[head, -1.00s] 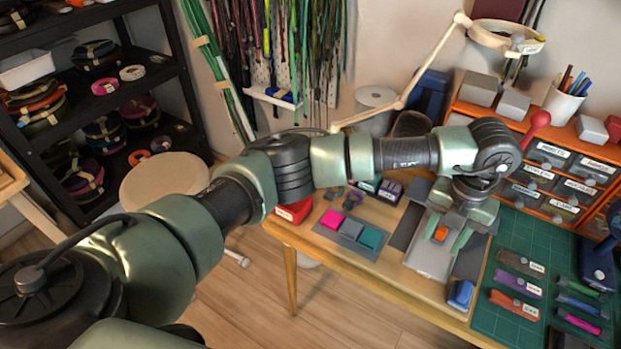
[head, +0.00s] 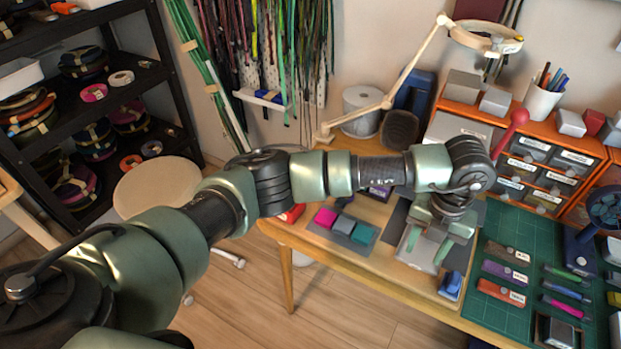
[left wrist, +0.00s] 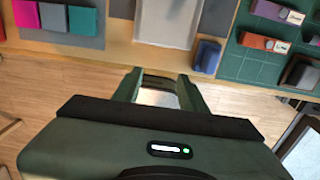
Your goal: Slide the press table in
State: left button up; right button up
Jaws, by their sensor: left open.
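A light grey plate, which appears to be the press table (head: 420,262), lies on the wooden bench under my left gripper. It also shows at the top of the left wrist view (left wrist: 168,20). A red-knobbed lever (head: 515,120) rises behind my arm; the grey body beside it is partly hidden. My left gripper (head: 430,256) points down over the plate's front part, its fingers apart and nothing held. In the left wrist view, the open fingers (left wrist: 158,82) lie near the bench's front edge. I cannot tell whether they touch the plate. My right gripper is out of view.
A blue block (head: 451,285) stands by the bench's front edge, right of the plate. A green cutting mat (head: 490,262) with labelled pieces lies further right. Pink, grey and teal blocks (head: 343,225) sit left. Orange drawers (head: 545,165) and a lamp (head: 405,75) stand behind.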

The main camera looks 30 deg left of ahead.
pick_arm(q)
jog(key=w+a+r+m+p, duration=0.1)
jog(key=a+m+p, duration=0.1)
jog(key=a, duration=0.7)
jog(key=a+r+m+p, duration=0.1)
jog(key=a+m, duration=0.4)
jog(key=a, duration=0.5)
jog(key=w+a+r+m+p, duration=0.1)
jog(key=a+r+m+p, duration=0.1)
jog(key=a, duration=0.7)
jog(key=shift+w+a+m+p, duration=0.3)
jog(key=shift+m+p, duration=0.3)
jog(key=shift+m, duration=0.6)
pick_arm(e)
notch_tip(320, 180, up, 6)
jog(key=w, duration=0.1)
